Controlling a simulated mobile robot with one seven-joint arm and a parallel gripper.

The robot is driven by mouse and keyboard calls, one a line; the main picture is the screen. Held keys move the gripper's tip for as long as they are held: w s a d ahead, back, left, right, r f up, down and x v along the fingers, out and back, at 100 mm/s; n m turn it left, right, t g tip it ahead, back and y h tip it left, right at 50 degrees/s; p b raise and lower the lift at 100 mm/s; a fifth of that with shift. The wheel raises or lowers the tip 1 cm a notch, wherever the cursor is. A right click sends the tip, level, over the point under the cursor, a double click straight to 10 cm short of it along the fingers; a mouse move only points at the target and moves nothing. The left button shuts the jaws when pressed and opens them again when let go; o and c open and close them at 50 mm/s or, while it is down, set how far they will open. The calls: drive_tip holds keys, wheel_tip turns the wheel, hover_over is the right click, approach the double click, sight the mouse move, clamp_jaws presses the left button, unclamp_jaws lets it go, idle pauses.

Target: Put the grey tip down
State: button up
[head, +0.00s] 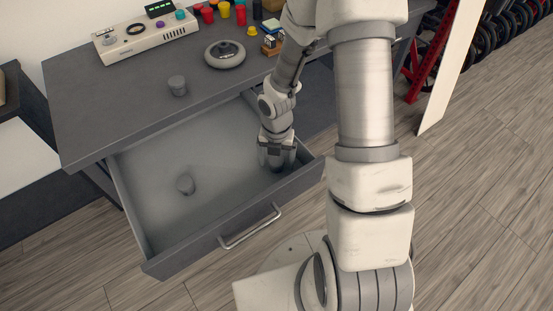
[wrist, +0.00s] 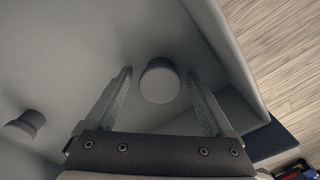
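A grey tip (wrist: 160,82) stands in the open drawer (head: 160,240), between the two fingers of my gripper (wrist: 160,76). A narrow gap shows on each side of it, so the fingers are open and apart from it. In the head view my gripper (head: 277,155) is low inside the drawer's right part, and it hides that tip. A second grey tip (head: 186,184) lies in the drawer further left; it also shows in the wrist view (wrist: 25,125). A third grey piece (head: 177,85) of similar look stands on the desk top above the drawer.
The desk top (head: 120,110) holds a control box (head: 145,38), a grey round disc (head: 225,54) and several small coloured caps behind. The drawer's walls and front with its handle (head: 250,228) enclose my gripper.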

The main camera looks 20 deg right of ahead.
drive_tip(key=shift+r, duration=0.1)
wheel_tip(320, 180, up, 12)
drive_tip(key=p, duration=0.6)
wheel_tip(320, 180, up, 8)
drive_tip(key=m+t+h, duration=0.1)
drive_tip(key=m, duration=0.5)
hover_over(277, 159)
drive_tip(key=d, duration=0.2)
drive_tip(key=s+r+m+t+h, duration=0.1)
drive_tip(key=s+r+m, duration=0.2)
drive_tip(key=r+m, duration=0.45)
drive_tip(key=s+a+r+m+t+y, duration=0.2)
drive_tip(key=s+r+m, duration=0.9)
drive_tip(key=m, duration=0.6)
drive_tip(key=shift+a+r+t, duration=0.25)
drive_tip(key=shift+r+t, duration=0.4)
drive_tip(key=shift+t, duration=0.15)
drive_tip(key=shift+s+r+p, duration=0.1)
drive_tip(key=shift+p, duration=0.2)
